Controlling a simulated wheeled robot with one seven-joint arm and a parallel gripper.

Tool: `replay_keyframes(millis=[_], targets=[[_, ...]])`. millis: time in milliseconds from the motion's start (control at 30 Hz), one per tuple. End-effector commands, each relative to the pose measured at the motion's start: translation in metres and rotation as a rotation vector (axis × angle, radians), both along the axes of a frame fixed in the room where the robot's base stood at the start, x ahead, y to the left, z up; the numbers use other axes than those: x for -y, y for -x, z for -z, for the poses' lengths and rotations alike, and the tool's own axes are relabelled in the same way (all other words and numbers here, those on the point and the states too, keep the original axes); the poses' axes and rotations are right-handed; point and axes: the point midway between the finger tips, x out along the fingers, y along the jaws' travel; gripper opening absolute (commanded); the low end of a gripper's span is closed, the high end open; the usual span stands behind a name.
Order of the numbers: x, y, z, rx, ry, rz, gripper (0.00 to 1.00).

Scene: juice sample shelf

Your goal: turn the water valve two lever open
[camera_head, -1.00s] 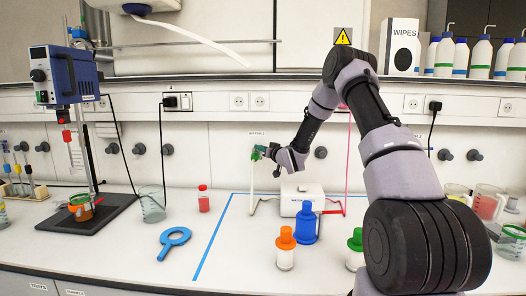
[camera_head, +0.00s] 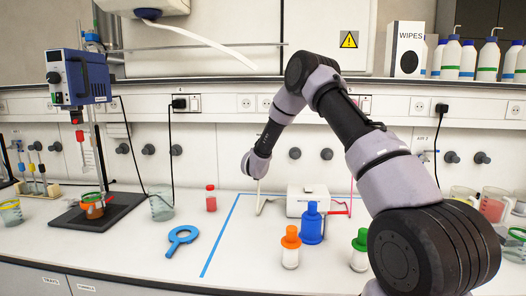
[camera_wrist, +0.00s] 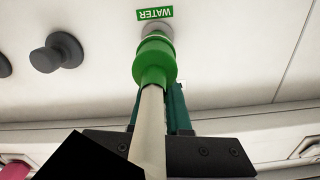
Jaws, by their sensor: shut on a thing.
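The green water valve (camera_wrist: 155,62) sticks out from the wall under an upside-down "WATER" label (camera_wrist: 155,13) in the wrist view; no number can be read on it. A pale hose (camera_wrist: 150,125) runs down from its outlet, in front of my fingers. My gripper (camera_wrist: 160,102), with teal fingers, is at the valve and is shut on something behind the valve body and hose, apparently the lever. The lever and the contact are hidden. In the head view, my wrist covers the valve, and the hose (camera_head: 259,190) shows below it.
A dark wall knob (camera_wrist: 57,52) is beside the valve. Below stand a white box (camera_head: 305,199), a blue bottle (camera_head: 312,228), an orange-capped bottle (camera_head: 291,250) and a green-capped bottle (camera_head: 359,253).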

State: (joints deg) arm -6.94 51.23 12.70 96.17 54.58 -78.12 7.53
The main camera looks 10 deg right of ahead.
Motion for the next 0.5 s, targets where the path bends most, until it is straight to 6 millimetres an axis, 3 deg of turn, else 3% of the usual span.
replay_keyframes(millis=[467, 500], targets=[[-0.0008, -0.0004, -0.0007, 0.001, -0.001, 0.016, 0.00], [-0.0008, -0.0004, -0.0008, 0.001, -0.001, 0.016, 0.22]])
